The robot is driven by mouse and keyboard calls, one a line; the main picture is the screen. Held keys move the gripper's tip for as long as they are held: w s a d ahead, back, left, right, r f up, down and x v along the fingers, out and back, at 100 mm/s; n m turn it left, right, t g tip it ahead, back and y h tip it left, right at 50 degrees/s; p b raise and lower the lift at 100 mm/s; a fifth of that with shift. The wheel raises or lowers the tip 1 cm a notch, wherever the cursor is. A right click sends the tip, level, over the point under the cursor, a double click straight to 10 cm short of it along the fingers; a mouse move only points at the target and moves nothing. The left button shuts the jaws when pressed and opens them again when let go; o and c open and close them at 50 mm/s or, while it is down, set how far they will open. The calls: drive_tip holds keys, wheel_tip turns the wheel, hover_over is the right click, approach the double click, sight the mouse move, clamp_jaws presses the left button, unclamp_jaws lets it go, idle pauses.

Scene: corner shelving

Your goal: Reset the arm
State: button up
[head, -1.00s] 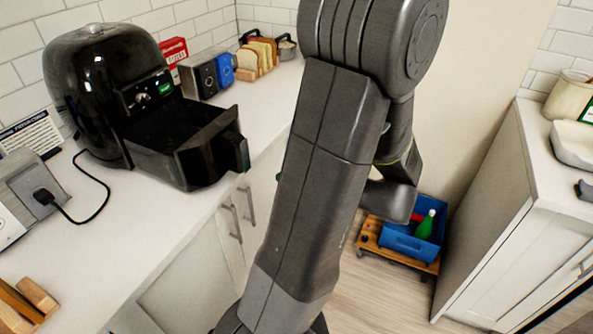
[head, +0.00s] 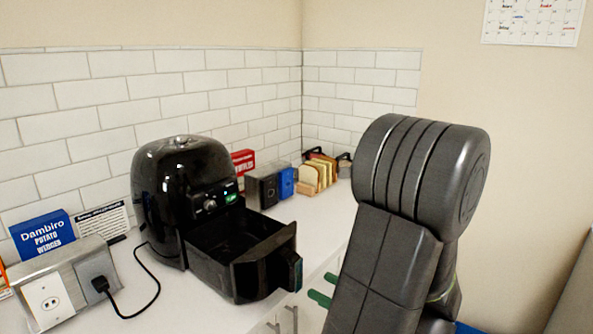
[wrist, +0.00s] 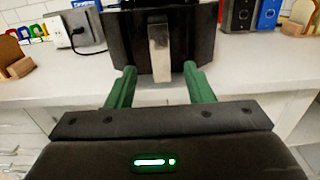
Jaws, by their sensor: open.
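My gripper (wrist: 160,88) is open, its two green fingers apart with nothing between them in the wrist view. Its green fingertips (head: 323,288) also show beside my arm in the head view, just off the counter's front edge. The black air fryer (head: 182,190) stands on the counter with its drawer (head: 228,272) pulled out. The drawer's front and pale handle (wrist: 160,52) lie just beyond my fingers in the wrist view, apart from them. The drawer looks empty in the part that shows. My arm's dark links fill the right of the head view.
The white counter (head: 180,310) runs along the tiled wall. An outlet box (head: 70,285) with a plugged-in cord and a blue potato wedges box (head: 42,233) stand left.

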sight(298, 273)
drive_tip(key=x, duration=0.9)
